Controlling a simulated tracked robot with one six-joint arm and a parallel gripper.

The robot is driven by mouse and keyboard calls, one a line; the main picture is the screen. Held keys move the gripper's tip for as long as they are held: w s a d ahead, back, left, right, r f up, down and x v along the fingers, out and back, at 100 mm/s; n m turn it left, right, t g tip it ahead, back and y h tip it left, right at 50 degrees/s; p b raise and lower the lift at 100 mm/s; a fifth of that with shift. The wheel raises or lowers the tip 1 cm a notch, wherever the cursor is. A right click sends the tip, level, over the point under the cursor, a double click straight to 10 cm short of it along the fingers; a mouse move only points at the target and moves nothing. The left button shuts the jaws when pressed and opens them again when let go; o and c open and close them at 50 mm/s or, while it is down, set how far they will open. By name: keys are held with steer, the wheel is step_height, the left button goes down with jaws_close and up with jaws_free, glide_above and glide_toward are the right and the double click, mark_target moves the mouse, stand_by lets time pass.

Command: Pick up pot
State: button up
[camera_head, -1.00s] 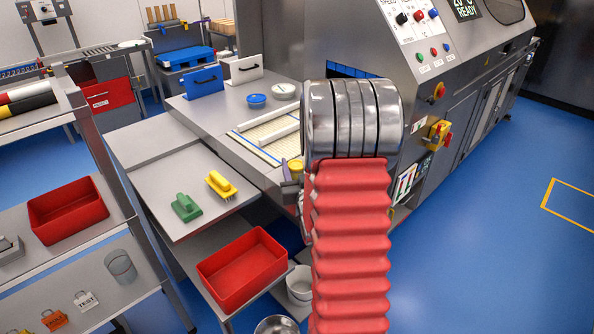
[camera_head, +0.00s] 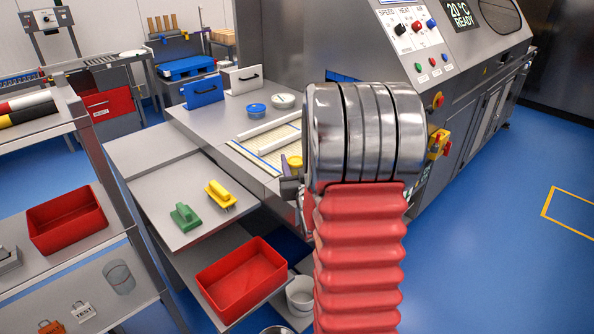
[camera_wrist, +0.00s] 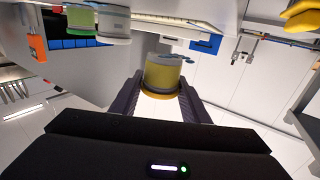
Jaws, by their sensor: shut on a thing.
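In the head view the yellow top of the pot (camera_head: 295,162) shows just left of my arm's metal joint, over the machine's front table. My gripper (camera_head: 290,186) is mostly hidden there behind my arm. Whether the pot touches the surface under it cannot be told.
A blue tub (camera_head: 256,109) and a pale tub (camera_head: 284,101) stand farther back on the machine table (camera_head: 215,124). Green (camera_head: 185,217) and yellow (camera_head: 220,195) brushes lie on the side shelf. A red bin (camera_head: 242,278) is below. Open blue floor (camera_head: 480,270) lies right.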

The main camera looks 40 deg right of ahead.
mark_target(295, 160)
steer(key=shift+r, duration=2.55)
steer(key=shift+r, duration=0.1)
steer(key=shift+s+r, duration=0.1)
steer(key=shift+r, duration=0.4)
steer(key=shift+s+a, duration=0.1)
steer(key=shift+a, duration=0.1)
steer(key=w+a+f+n+y, duration=0.2)
steer(key=a+f+y, duration=0.1)
steer(key=a, duration=0.9)
steer(key=w+a+f+n+t+y, duration=0.1)
steer(key=a+f, duration=0.4)
steer(key=a, duration=0.7)
steer(key=w+a+f+n+t+y, duration=0.1)
steer(key=w+a+f+y, duration=0.3)
steer(key=a, duration=0.8)
steer(key=shift+w+a+f+n+y, duration=0.15)
steer(key=shift+w+f+n+y, duration=0.2)
steer(key=shift+w+n, duration=0.45)
steer(key=shift+s+r, duration=0.1)
